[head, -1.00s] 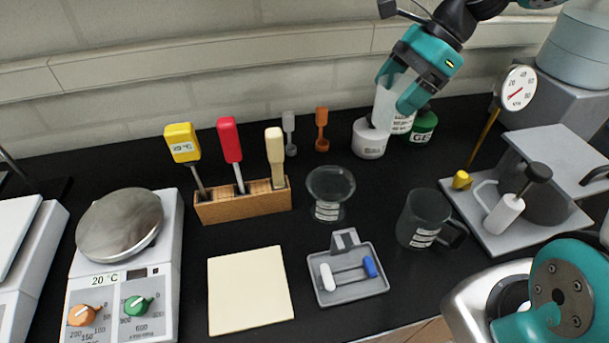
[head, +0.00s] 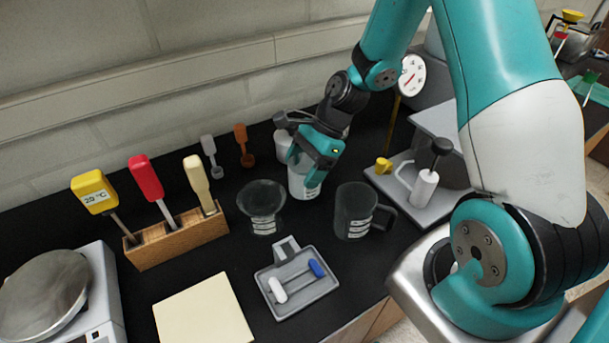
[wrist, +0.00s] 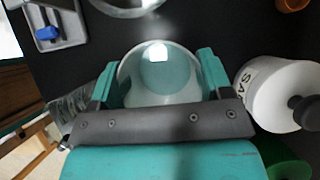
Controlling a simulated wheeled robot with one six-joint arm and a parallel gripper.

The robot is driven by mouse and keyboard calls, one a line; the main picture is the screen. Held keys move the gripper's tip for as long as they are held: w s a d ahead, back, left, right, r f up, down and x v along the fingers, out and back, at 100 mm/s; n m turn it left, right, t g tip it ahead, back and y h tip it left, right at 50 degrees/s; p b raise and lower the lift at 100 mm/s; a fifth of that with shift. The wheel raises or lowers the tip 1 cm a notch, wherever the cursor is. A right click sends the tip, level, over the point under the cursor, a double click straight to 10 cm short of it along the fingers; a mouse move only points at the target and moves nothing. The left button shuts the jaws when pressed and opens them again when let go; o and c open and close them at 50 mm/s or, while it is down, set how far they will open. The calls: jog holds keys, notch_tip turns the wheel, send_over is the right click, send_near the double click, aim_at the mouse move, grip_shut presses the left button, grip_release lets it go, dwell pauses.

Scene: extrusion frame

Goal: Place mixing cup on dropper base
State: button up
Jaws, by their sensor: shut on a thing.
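My gripper (head: 318,148) is shut on a translucent white mixing cup (head: 303,183), which is upright, between the clear glass bowl and the dark jug. I cannot tell whether its bottom touches the black counter. In the wrist view the cup's round mouth (wrist: 158,70) shows between the two fingers (wrist: 159,85), and it looks empty. A grey platform (head: 405,195) stands to the right of the gripper, with a raised grey plate, a white handled vessel (head: 424,188) with a dark knob and a yellow piece; it may be the dropper base, but I cannot be sure.
A dark jug (head: 352,212) and glass bowl (head: 262,205) stand close by in front. A white jar (head: 284,147) is just behind the gripper. A grey tray (head: 297,283) holds white and blue pieces. A wooden rack (head: 177,238) holds tools at left. A gauge (head: 411,76) rises behind the platform.

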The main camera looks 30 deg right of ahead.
jog(key=shift+f, duration=1.6)
jog(key=shift+f, duration=0.15)
jog(key=o, duration=0.9)
